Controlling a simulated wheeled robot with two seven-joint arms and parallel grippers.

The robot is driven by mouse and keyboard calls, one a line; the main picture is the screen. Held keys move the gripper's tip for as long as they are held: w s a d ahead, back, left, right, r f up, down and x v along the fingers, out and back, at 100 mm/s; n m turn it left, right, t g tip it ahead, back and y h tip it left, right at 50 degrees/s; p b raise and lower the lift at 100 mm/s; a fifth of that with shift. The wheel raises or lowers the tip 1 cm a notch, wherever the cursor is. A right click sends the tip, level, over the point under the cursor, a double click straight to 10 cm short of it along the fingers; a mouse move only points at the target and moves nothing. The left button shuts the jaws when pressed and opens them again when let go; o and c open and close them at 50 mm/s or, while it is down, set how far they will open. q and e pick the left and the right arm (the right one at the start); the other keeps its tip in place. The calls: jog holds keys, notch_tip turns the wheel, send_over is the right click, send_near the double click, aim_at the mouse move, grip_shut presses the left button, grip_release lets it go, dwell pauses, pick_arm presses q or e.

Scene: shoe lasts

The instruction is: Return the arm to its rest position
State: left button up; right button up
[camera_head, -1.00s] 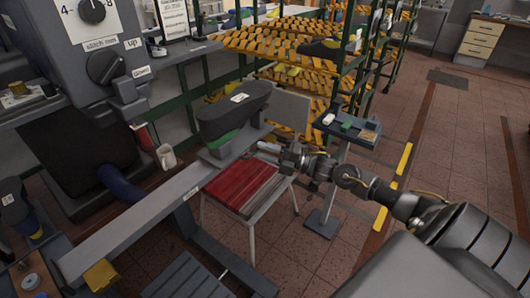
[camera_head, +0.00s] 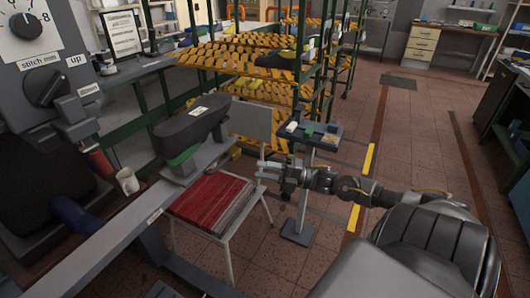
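My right arm comes in from the lower right, and its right gripper (camera_head: 267,172) points left across the picture. Its two fingers look apart, with nothing seen between them. The gripper shows just right of the chair with the red slatted seat (camera_head: 208,203), in front of the chair's grey backrest and left of the small stand. I cannot tell whether it touches the chair. My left gripper is not in view. A dark shoe-shaped form with a green lower part (camera_head: 190,133) sits on the long grey beam (camera_head: 120,225) at the left.
A small stand (camera_head: 328,142) holding small items is behind my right arm. A green-framed rack (camera_head: 318,75) with orange-yellow shoe lasts fills the back middle. A grey machine with dials (camera_head: 45,55) stands at the left. The tiled floor (camera_head: 425,135) at the right is largely clear.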

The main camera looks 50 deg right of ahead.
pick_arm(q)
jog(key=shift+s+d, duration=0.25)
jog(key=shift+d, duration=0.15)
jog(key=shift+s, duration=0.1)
